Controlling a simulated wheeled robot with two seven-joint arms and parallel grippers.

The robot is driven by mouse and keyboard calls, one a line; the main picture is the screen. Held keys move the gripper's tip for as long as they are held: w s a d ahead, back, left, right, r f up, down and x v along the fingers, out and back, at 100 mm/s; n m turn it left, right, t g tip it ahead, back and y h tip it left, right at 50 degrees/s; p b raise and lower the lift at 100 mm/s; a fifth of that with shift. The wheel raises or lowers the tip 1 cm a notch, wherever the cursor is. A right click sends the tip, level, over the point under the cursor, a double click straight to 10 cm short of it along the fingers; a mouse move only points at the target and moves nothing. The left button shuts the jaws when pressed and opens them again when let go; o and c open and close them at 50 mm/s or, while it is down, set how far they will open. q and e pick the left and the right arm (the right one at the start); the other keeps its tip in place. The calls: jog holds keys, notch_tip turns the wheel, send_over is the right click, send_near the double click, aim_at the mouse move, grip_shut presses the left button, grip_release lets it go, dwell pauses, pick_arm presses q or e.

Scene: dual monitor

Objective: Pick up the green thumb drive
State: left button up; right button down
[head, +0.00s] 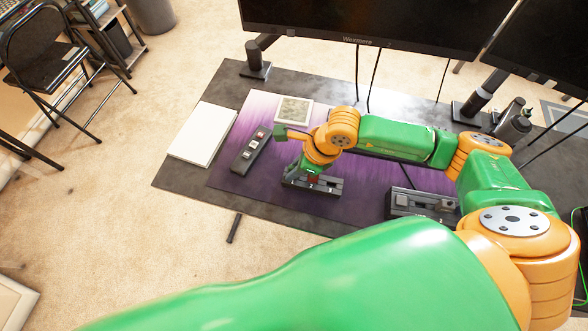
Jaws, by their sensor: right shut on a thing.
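My right gripper (311,179) points down at a dark grey slotted device (329,187) on the purple desk mat. It is shut on a small green piece, which I take for the green thumb drive; the fingers and wrist hide most of it. I cannot tell whether it touches the device. My right arm reaches in across the bottom and right of the view and bends back left over the mat. My left gripper is out of view.
A black remote-like device (250,150) and a white pad (203,134) lie left of the gripper. A framed square (293,110) lies behind it. A second grey device (423,204) sits to the right. Monitors (365,22) stand at the back, with hanging cables.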

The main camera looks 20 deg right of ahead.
aim_at(291, 167)
jog(key=shift+r, duration=0.3)
notch_tip(291, 167, up, 3)
jog(key=shift+s+r, duration=0.1)
jog(key=shift+s, duration=0.05)
jog(key=s+d+r+p, duration=0.1)
jog(key=s+r+p, duration=0.8)
jog(key=s+p, duration=0.4)
jog(key=shift+s+p, duration=0.35)
jog(key=shift+p, duration=0.05)
jog(key=shift+d+r, duration=0.1)
jog(key=shift+d, duration=0.1)
